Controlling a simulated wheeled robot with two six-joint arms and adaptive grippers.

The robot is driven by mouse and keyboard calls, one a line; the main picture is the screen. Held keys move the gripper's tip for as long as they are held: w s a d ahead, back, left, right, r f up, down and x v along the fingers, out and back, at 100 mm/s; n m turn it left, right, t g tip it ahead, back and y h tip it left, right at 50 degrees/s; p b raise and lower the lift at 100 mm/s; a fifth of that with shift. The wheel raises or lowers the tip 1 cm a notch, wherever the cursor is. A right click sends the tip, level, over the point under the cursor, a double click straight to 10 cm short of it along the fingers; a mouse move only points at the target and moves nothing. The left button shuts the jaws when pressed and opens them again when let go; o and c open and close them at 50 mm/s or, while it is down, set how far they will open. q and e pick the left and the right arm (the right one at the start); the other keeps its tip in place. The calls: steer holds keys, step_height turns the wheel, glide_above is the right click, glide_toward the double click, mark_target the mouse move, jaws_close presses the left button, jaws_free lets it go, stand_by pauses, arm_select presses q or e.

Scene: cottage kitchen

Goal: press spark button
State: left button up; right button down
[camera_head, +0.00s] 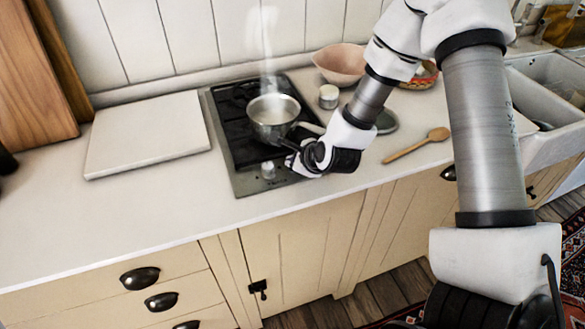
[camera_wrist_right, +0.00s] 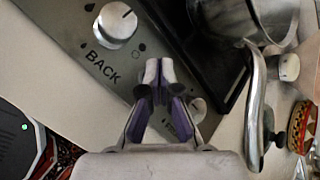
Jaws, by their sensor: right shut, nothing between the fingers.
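The hob (camera_head: 236,150) is a black-topped steel unit set in the counter. A round knob (camera_head: 268,170) is on its front panel; the wrist view shows a knob (camera_wrist_right: 115,24) above the word BACK. My right gripper (camera_head: 294,165) is over the right part of this panel, right of that knob. In the wrist view its fingertips (camera_wrist_right: 158,72) are together and empty, pointing at the panel. A second round metal part (camera_wrist_right: 197,107) shows partly beside the fingers. I cannot make out a spark button; the fingers cover part of the panel. My left gripper is not in view.
A steaming saucepan (camera_head: 273,115) sits on the hob, its handle close to my right wrist. A small jar (camera_head: 328,97), pink bowl (camera_head: 340,64) and wooden spoon (camera_head: 418,146) are to the right. A pale board (camera_head: 146,134) lies left; the front counter is clear.

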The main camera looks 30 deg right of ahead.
stand_by(0.4)
steer(key=shift+r, duration=0.3)
step_height(320, 180, up, 6)
steer(key=p, duration=0.5)
steer(key=shift+r, duration=0.1)
stand_by(0.7)
